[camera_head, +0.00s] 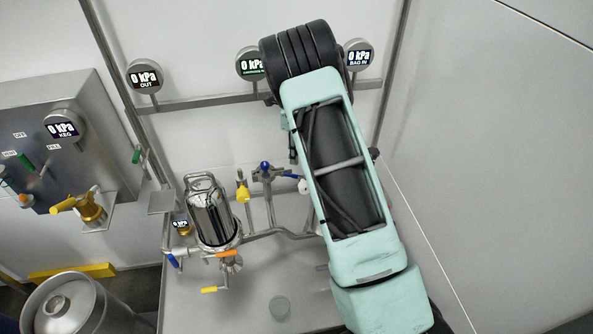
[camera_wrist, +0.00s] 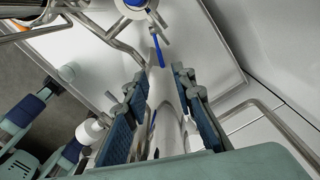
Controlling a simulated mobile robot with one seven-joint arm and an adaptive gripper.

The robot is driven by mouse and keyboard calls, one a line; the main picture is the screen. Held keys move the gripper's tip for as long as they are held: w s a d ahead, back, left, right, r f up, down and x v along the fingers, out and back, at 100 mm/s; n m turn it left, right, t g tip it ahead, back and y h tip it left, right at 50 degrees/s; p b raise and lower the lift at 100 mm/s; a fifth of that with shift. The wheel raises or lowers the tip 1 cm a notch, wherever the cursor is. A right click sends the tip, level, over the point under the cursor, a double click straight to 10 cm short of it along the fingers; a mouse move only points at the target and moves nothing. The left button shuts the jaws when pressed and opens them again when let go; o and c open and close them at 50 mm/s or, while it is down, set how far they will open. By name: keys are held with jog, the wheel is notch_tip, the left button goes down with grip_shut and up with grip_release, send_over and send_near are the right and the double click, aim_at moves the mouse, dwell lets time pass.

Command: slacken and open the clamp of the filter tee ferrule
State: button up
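My gripper (camera_wrist: 160,78) shows in the wrist view with its two blue-padded fingers well apart. A pale, shiny tube-like part (camera_wrist: 166,112) lies between and beyond them; I cannot tell whether the fingers touch it. A blue lever (camera_wrist: 158,52) stands just past the fingertips, with grey metal fittings (camera_wrist: 157,22) above it. I cannot clearly make out the clamp or the filter tee ferrule. In the head view my arm covers the right of the pipework and hides my gripper. The polished filter housing (camera_head: 211,216) stands upright left of my arm.
Pressure gauges sit on a rail (camera_head: 195,101) behind, including the OUT gauge (camera_head: 145,76). Valves with blue, orange and yellow handles (camera_head: 214,289) surround the filter housing. A keg (camera_head: 80,308) stands at lower left. A plain wall (camera_head: 490,150) is on the right.

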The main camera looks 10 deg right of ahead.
aim_at(295, 175)
notch_tip(295, 175, down, 9)
jog(key=shift+r+p, duration=0.15)
jog(key=shift+p, duration=0.2)
grip_shut()
